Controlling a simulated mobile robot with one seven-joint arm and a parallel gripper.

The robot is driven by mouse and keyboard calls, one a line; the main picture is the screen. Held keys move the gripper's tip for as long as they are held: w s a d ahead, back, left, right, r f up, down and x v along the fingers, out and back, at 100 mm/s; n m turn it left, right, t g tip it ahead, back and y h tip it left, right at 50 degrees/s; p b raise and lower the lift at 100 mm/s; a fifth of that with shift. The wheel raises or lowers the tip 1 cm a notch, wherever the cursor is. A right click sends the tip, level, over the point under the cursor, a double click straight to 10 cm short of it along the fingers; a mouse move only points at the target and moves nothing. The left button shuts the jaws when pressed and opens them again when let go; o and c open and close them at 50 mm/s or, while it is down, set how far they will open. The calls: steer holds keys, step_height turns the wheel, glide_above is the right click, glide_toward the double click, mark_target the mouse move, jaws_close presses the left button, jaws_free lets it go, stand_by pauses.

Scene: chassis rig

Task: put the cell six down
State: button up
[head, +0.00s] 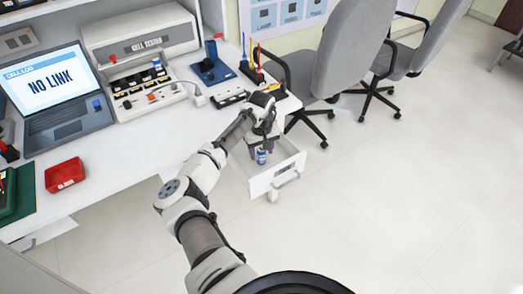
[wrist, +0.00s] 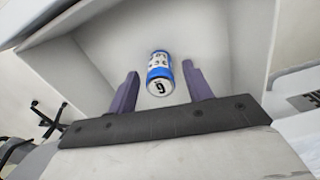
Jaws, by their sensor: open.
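A small cell (wrist: 159,72) with a blue-and-white wrap lies inside the open white drawer (wrist: 225,35) in the wrist view. The mark on its near end reads as a 6 or a 9. In the head view the cell (head: 262,157) shows just below my gripper (head: 262,148), inside the drawer (head: 272,182). My gripper (wrist: 160,75) is open in the wrist view, with one finger on each side of the cell and a gap visible on both sides. Whether the cell touches the drawer floor is hard to tell.
The drawer sticks out below the white bench (head: 130,140). On the bench stand a cell tester (head: 140,40), a laptop (head: 55,95) reading NO LINK, a red tray (head: 64,174) and a blue stand (head: 212,70).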

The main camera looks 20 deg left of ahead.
step_height(320, 180, up, 12)
steer(key=b, duration=0.2)
steer(key=shift+r, duration=0.15)
